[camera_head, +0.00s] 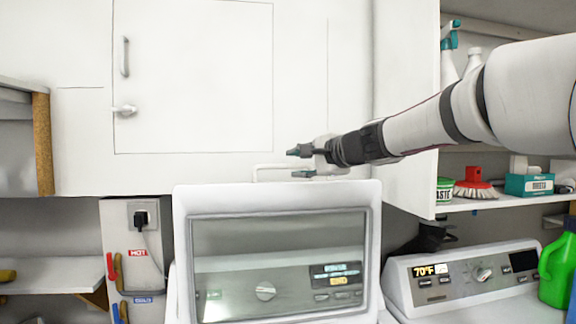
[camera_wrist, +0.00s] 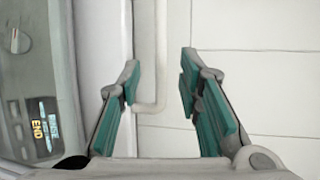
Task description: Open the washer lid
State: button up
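The washer lid (camera_head: 275,200) stands raised, its windowed face towards the head camera. The washer's control panel (camera_head: 265,291), with a knob and a small display, shows through the lid's window. In the wrist view the window and panel (camera_wrist: 35,110) are at the left, beside the lid's white edge (camera_wrist: 100,45). My gripper (camera_head: 302,163) is just above the lid's top edge in the head view, pointing left. In the wrist view my gripper (camera_wrist: 160,65) has its green-padded fingers spread, with nothing held between them. The washer's body below the lid is hidden.
A white pipe (camera_head: 270,166) runs on the wall behind the lid and my gripper. A second machine (camera_head: 470,280) stands at the right, with a green bottle (camera_head: 558,265) beside it. A wall cabinet (camera_head: 195,80) is above, and a shelf (camera_head: 500,201) holds cleaning supplies.

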aim_at(286, 167)
jog(key=p+x, duration=0.1)
jog(key=x, duration=0.6)
jog(key=shift+w+a+f, duration=0.1)
jog(key=shift+c, duration=0.4)
grip_shut()
